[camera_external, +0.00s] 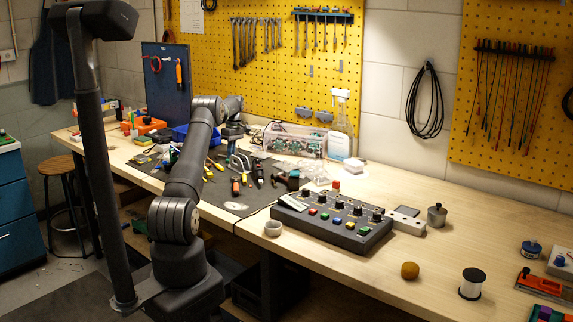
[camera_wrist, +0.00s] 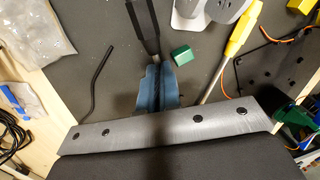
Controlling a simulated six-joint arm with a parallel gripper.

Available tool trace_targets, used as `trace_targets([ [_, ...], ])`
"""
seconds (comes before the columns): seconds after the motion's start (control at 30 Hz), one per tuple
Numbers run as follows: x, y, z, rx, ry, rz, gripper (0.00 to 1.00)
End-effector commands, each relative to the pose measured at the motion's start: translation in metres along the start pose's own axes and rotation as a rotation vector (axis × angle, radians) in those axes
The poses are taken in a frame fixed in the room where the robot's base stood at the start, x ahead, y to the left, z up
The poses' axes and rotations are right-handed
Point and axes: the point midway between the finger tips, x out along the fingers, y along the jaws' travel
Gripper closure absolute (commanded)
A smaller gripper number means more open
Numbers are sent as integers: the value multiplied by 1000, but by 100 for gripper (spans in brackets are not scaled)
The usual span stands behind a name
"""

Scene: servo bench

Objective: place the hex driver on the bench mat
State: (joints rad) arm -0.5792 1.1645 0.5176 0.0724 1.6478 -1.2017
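My gripper (camera_wrist: 158,84) shows two blue fingers close together in the wrist view, with only a thin dark gap. I cannot tell which is the hex driver. The dark grey bench mat (camera_external: 222,196) lies under several tools; it also shows in the wrist view (camera_wrist: 92,33). In the external view my gripper is over the mat's back part, partly hidden.
A clear bag (camera_wrist: 22,50) lies at left. A control box (camera_external: 335,222) stands right of the mat, with a clear plastic box (camera_external: 296,139) behind. The mat's front strip is fairly clear.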

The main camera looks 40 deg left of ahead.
Motion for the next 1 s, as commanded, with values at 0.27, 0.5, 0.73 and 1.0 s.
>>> trace_targets([
  [0.27,2,0,0,0,0,0,75],
  [0.5,-1,0,0,0,0,1,75],
  [0.73,-34,1,0,0,2,4,75],
  [1.0,-66,1,0,0,0,0,75],
])
